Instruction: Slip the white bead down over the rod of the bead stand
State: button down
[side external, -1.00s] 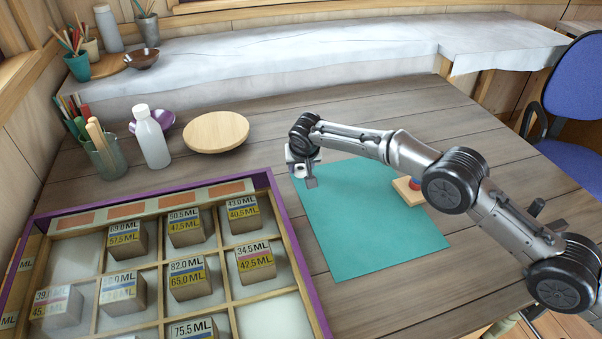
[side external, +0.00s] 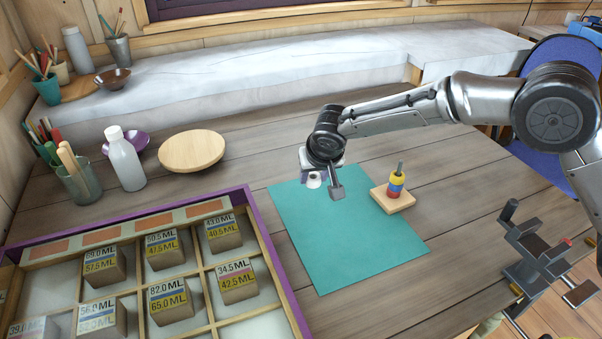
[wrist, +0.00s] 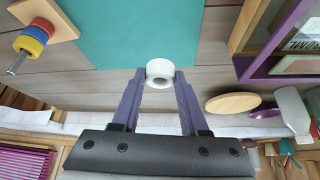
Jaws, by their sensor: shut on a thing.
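The white bead (wrist: 160,72) is a short cylinder with a hole, held between the two fingertips of my gripper (wrist: 157,76) in the wrist view. In the side view the white bead (side external: 314,180) shows at the tips of my gripper (side external: 318,178), above the far part of the teal mat. The bead stand (side external: 392,198) has a square wooden base and a grey upright rod with coloured beads on it, yellow above, blue and red below. The rod's top is bare. The stand (wrist: 58,14) also shows at the upper left of the wrist view, apart from the bead.
The teal mat (side external: 335,245) lies under the work and is mostly bare. A compartment tray (side external: 262,235) with labelled blocks fills the lower left. A round wooden board (side external: 191,151), a white bottle (side external: 124,160) and a cup of sticks (side external: 80,182) stand at the left.

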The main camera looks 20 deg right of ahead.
jog(key=shift+s+d+r, duration=0.3)
jog(key=shift+s, duration=0.35)
jog(key=shift+s+d, duration=0.2)
notch_tip(320, 180, up, 6)
jog(key=m+g+h, duration=0.2)
jog(key=m+h, duration=0.2)
jog(key=m, duration=0.5)
send_over(401, 161)
jog(key=shift+s+a+f, duration=0.1)
jog(key=shift+a+f, duration=0.05)
jog(key=shift+f, duration=1.75)
jog(key=shift+s+a+f, duration=0.1)
jog(key=shift+a+f, duration=0.05)
jog(key=shift+f, duration=1.75)
jog(key=shift+c, duration=1.7)
grip_release()
